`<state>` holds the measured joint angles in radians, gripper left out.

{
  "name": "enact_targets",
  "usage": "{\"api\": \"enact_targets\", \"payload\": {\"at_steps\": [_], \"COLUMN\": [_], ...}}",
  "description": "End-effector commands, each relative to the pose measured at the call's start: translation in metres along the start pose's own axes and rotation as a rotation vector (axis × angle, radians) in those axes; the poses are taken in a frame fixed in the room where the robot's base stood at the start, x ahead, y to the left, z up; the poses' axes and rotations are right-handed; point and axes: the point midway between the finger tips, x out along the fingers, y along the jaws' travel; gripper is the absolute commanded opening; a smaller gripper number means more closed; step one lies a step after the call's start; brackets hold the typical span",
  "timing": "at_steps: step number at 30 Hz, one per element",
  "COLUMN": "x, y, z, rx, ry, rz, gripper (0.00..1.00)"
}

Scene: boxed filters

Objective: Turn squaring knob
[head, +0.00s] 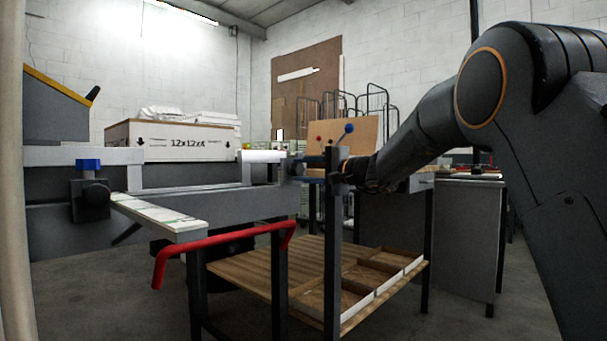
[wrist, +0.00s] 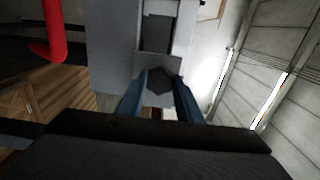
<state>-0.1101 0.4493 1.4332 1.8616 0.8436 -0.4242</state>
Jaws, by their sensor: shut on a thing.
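The dark, many-sided squaring knob (wrist: 161,81) sits between the two blue fingers of my gripper (wrist: 158,92) in the wrist view. The fingers are shut on its sides, and it is on the end of a grey machine part (wrist: 112,50). In the head view my arm reaches in from the right, and my gripper (head: 312,161) meets the right end of the grey machine beam (head: 225,205). There the knob (head: 297,167) is small and partly hidden, so its turn angle cannot be told.
A dark upright post (head: 333,250) stands just in front of my gripper. A red bent bar (head: 222,241) crosses the machine's front. A wooden table (head: 255,270) with compartments is below. A 12x12x4 box (head: 185,143) stands behind. A blue-topped clamp (head: 89,190) is at left.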

Motion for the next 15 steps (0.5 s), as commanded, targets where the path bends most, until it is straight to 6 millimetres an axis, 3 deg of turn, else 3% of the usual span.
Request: {"api": "enact_targets", "payload": {"at_steps": [7, 8, 9, 11, 15], "x": [0.0005, 0.0005, 0.0005, 0.0004, 0.0002], "y": [0.0013, 0.0013, 0.0013, 0.0011, 0.0007], "z": [0.0011, 0.0011, 0.0010, 0.0009, 0.0005], "rx": [0.001, 0.001, 0.001, 0.001, 0.001], "ry": [-0.003, -0.003, -0.003, -0.002, -0.001], "rz": [0.002, 0.002, 0.002, 0.001, 0.001], "gripper": [0.10, 0.37, 0.44, 0.51, 0.51]}}
